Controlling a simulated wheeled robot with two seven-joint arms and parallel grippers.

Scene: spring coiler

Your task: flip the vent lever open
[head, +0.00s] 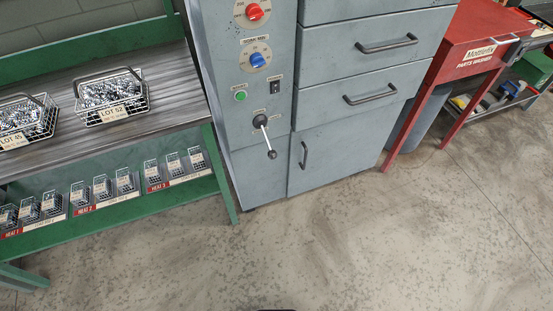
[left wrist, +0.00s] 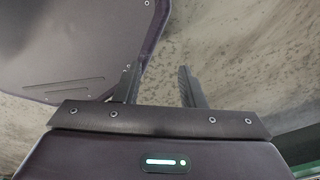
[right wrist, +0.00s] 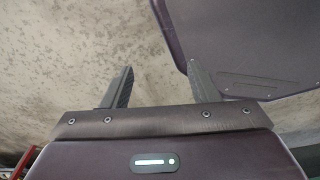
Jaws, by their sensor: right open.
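The vent lever (head: 267,139) is on the grey cabinet's front panel in the head view, below the knobs. Neither gripper shows in the head view. In the left wrist view my left gripper (left wrist: 160,87) has its two fingers apart with nothing between them, over the floor. In the right wrist view my right gripper (right wrist: 158,85) is also open and empty over the floor. Both are away from the lever, which neither wrist view shows.
The grey cabinet (head: 258,178) has a red knob (head: 254,11), a blue knob (head: 258,59), a green button (head: 240,96) and drawers. A green bench (head: 130,207) with wire baskets stands left. A red parts washer (head: 462,50) stands right. The floor (head: 330,250) in front is clear.

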